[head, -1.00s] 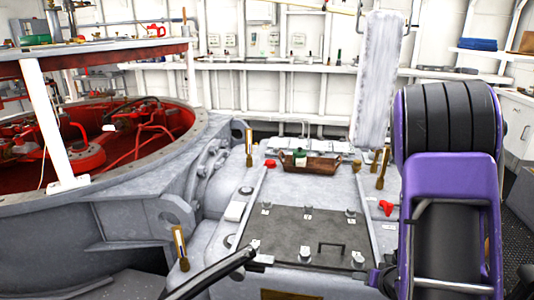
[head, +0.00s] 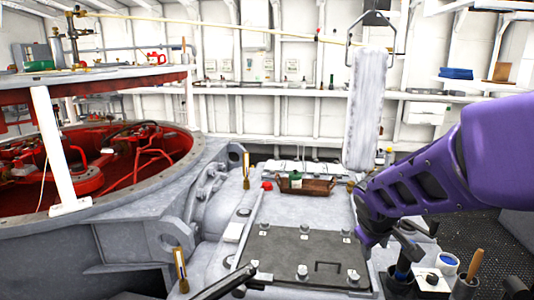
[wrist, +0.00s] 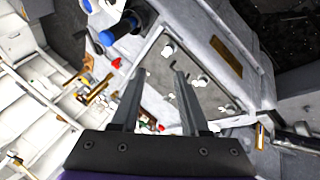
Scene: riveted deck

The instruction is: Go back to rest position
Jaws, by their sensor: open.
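My gripper (wrist: 156,88) shows in the wrist view with its two dark fingers apart and nothing between them. Behind the fingers lies the dark hatch plate (wrist: 195,85), seen tilted. In the head view my purple arm reaches in from the right edge and bends down beside the hatch plate (head: 300,250). I cannot make out the fingertips clearly there.
A wooden tray (head: 318,187) with a green item sits behind the plate. A pale fuzzy roller (head: 363,110) hangs above. A red-lined round pit (head: 85,165) lies left. Dark floor shows at right.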

